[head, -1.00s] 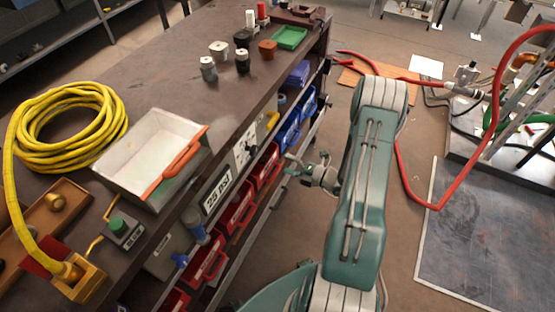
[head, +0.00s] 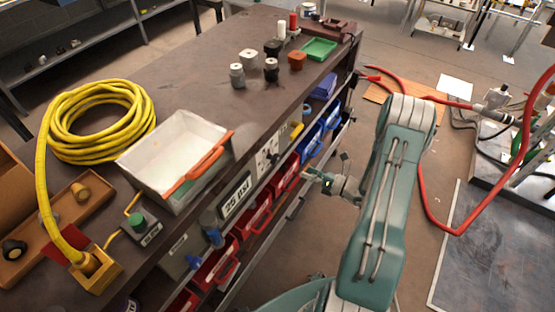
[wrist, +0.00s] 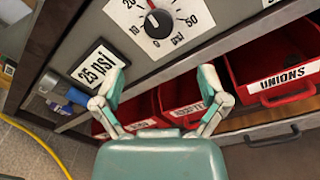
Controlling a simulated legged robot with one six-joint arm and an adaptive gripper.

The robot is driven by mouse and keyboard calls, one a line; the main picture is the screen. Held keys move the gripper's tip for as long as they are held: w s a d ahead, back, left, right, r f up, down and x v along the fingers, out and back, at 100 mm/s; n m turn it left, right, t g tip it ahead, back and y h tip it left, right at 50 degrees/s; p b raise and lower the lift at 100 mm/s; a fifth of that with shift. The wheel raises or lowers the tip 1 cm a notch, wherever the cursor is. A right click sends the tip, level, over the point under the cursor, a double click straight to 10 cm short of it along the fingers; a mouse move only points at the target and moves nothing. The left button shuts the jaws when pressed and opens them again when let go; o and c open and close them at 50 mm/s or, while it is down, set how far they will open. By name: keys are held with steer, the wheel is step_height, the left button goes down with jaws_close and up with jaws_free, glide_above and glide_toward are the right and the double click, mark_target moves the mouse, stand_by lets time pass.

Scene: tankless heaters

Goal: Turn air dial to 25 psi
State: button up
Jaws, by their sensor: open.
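The air dial is a black round knob (wrist: 158,23) on a white plate marked in psi, at the top of the wrist view. A red mark shows at the knob's upper edge, near the 20 label; the exact reading is unclear. The dial plate (head: 267,157) also shows on the bench's side in the head view. A "25 psi" sign (wrist: 98,63) is at the dial's lower left. My gripper (wrist: 160,82) is open and empty, its two fingers spread below the dial in the picture and apart from it. It also shows in the head view (head: 318,184), beside the bench front.
Red bins (wrist: 272,75) line the bench below the dial, one labelled UNIONS. A blue-grey fitting (wrist: 65,95) is left of the gripper. The bench top (head: 200,85) carries a yellow hose coil (head: 100,125) and a metal tray (head: 172,150). A red hose (head: 425,200) hangs right of my arm.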

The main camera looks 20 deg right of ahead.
mark_target(278, 160)
steer(key=w+a+n, duration=0.2)
steer(key=w, duration=0.1)
steer(key=w+a+n, duration=0.2)
steer(key=w, duration=0.1)
steer(key=w+a+n, duration=0.2)
steer(key=a, duration=0.1)
steer(key=shift+w+r+n+g+y, duration=0.1)
steer(key=shift+w+n+g+y, duration=0.2)
steer(key=shift+w+n+y, duration=0.1)
steer(key=c, duration=1.2)
